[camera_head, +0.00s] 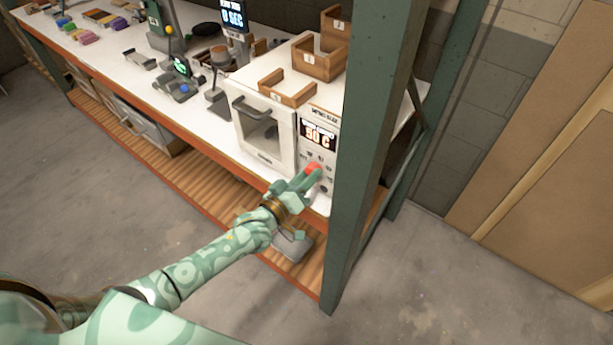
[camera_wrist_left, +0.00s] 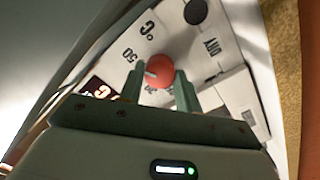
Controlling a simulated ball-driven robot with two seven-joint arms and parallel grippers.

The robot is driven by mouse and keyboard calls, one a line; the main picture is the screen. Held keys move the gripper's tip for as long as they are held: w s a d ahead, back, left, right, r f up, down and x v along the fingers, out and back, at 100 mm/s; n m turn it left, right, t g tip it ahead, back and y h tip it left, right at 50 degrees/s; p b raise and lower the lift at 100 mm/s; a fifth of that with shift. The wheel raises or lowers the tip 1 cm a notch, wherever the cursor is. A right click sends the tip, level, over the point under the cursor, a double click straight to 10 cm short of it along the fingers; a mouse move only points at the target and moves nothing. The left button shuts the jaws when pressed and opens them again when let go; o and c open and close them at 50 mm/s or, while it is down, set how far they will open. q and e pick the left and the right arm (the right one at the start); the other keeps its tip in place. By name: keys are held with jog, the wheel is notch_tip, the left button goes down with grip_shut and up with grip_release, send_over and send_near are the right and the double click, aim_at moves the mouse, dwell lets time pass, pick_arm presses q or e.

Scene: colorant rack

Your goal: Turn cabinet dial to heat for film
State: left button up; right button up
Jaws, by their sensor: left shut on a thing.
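The white cabinet (camera_head: 262,128) stands on the rack's white top, with a windowed door and a control panel on its right side. The red dial (camera_head: 313,168) is on the panel below the display. My left gripper (camera_head: 307,178) is at the dial; in the left wrist view its two fingers (camera_wrist_left: 160,82) are on either side of the round red dial (camera_wrist_left: 159,70), shut on it. Labels such as 50 and DRY show around the dial. My right gripper is not in view.
A dark green rack post (camera_head: 365,150) rises just right of the panel. Wooden numbered holders (camera_head: 287,88) sit on top of the cabinet. Several instruments and coloured blocks (camera_head: 85,38) stand on the rack's far left. The floor in front is clear.

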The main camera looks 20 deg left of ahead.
pick_arm(q)
jog(key=shift+f, duration=0.1)
jog(key=o, duration=1)
jog(key=shift+c, duration=0.2)
jog(key=p+v, duration=0.1)
jog(key=v, duration=1.5)
jog(key=shift+s, duration=0.2)
